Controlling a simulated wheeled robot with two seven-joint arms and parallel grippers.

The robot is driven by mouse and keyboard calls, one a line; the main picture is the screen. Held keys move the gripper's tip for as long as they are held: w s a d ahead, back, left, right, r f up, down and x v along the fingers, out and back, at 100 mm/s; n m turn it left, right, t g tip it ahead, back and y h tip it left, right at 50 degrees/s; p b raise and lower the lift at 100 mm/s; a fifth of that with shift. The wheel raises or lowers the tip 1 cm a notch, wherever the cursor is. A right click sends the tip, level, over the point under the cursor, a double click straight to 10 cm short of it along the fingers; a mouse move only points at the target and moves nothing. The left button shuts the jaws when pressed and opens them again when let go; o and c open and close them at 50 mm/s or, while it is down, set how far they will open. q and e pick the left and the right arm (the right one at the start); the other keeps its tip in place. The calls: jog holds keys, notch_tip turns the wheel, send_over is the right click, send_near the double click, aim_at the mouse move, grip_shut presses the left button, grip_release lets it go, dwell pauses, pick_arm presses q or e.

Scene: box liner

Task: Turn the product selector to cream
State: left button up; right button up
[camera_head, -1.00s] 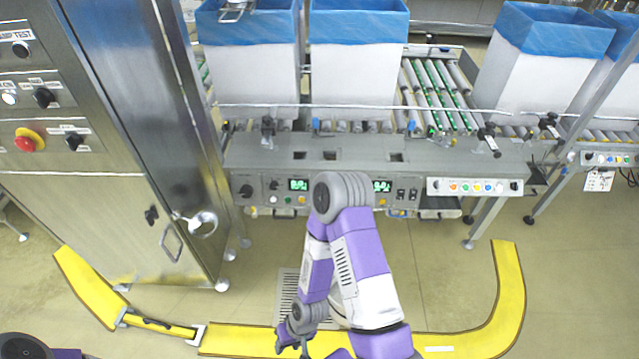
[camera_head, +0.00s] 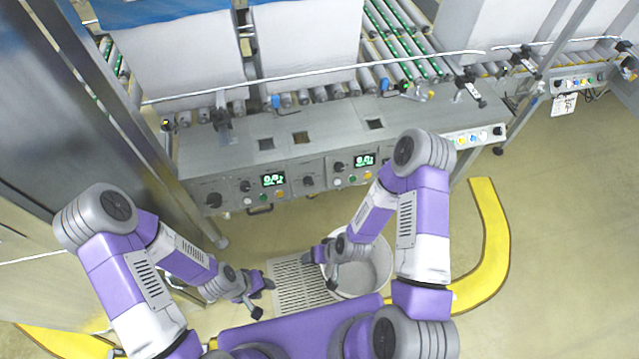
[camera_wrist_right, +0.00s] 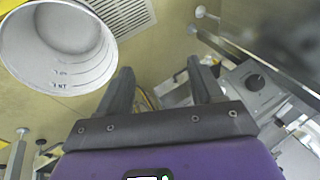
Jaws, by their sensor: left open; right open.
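The control panel (camera_head: 290,185) on the conveyor's front carries black knobs, small buttons and two green-lit displays. A large black knob (camera_head: 213,200) is at its left end and another black knob (camera_head: 308,181) is near its middle. The labels are too small to read, so I cannot tell which knob is the product selector or where it points. My left gripper (camera_head: 262,298) is open and empty, low in front of the panel.
The white bucket (camera_head: 372,272) stands on the floor by a drain grate (camera_head: 300,283). A steel cabinet (camera_head: 60,120) is close on the left. White boxes (camera_head: 305,55) stand on the rollers behind the panel.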

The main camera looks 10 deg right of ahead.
jog(key=w+a+f+t+b, duration=0.2)
jog(key=w+f+t, duration=0.25)
jog(key=w, duration=0.35)
jog(key=m+t+h+b, duration=0.3)
jog(key=t+h+b, duration=0.25)
jog(key=t, duration=0.55)
send_near(309, 184)
jog(key=shift+h, duration=0.35)
jog(key=w+b, duration=0.1)
jog(key=w, duration=0.5)
jog(key=shift+w+d+b, duration=0.2)
jog(key=shift+w+b, duration=0.15)
jog(key=shift+w+d, duration=0.1)
jog(key=shift+w, duration=0.65)
jog(key=c, duration=1.1)
